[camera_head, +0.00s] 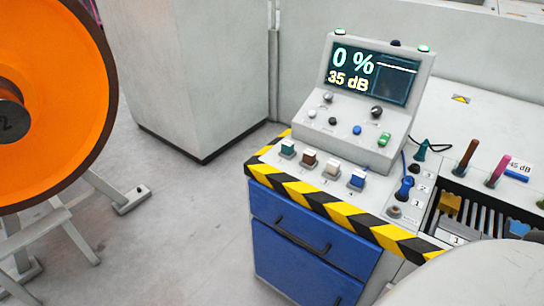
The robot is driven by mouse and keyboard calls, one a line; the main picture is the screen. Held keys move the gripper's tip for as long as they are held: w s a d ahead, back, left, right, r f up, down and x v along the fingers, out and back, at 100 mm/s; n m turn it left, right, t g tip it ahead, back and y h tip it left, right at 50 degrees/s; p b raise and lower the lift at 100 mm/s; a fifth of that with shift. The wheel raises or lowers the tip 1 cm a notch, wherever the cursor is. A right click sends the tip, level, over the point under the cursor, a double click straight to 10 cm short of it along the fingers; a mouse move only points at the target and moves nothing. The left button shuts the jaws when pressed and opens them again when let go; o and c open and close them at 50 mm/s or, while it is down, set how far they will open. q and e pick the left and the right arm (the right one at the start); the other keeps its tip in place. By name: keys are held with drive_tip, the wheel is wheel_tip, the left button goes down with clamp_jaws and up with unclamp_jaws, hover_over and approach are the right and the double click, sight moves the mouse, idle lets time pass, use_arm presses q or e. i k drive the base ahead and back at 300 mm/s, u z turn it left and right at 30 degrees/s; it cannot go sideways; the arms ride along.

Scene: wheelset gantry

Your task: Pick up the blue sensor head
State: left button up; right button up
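A blue sensor head (405,187) with a thin blue cable stands upright in the holder strip at the right end of the console, beside the small number labels. Behind it on the same strip stands a teal head (422,151) with a dark cable. In front of the blue one is a round grey socket (394,212) with nothing in it. Neither of my grippers shows in the head view, and nothing touches the blue head.
The console display (370,70) reads 0 % and 35 dB. Several colored-topped blocks, one blue (358,180), line its front ledge above a striped edge. A slotted rack (470,220) lies right of the holder. An orange wheel (50,95) stands at left; floor between is clear.

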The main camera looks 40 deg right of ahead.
sight(358, 179)
drive_tip(key=u, duration=0.45)
drive_tip(key=i, duration=1.45)
drive_tip(key=z, duration=2.9)
